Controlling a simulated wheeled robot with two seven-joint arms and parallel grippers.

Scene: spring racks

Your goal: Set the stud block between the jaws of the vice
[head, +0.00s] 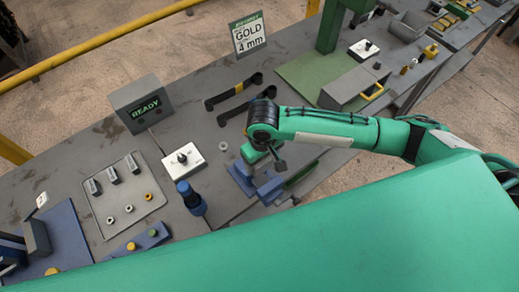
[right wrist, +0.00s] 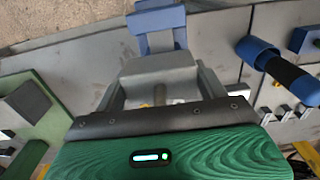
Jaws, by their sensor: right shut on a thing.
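A blue vice (head: 268,190) stands at the front edge of the grey bench in the head view. Its blue parts (right wrist: 158,18) also show at the top of the right wrist view. My right gripper (right wrist: 160,82) is shut on a grey block, which I take to be the stud block (right wrist: 158,72); a short grey stud shows beneath it. In the head view my right gripper (head: 272,160) is over the vice and hides part of it. I cannot tell whether the block is between the jaws or above them. My left gripper is not in view.
A tray (head: 140,213) holds small grey pieces and rings. A READY display (head: 146,112), a white button box (head: 184,162) and a GOLD 4 mm sign (head: 247,35) stand farther back. A grey box (head: 352,88) is beyond my right arm.

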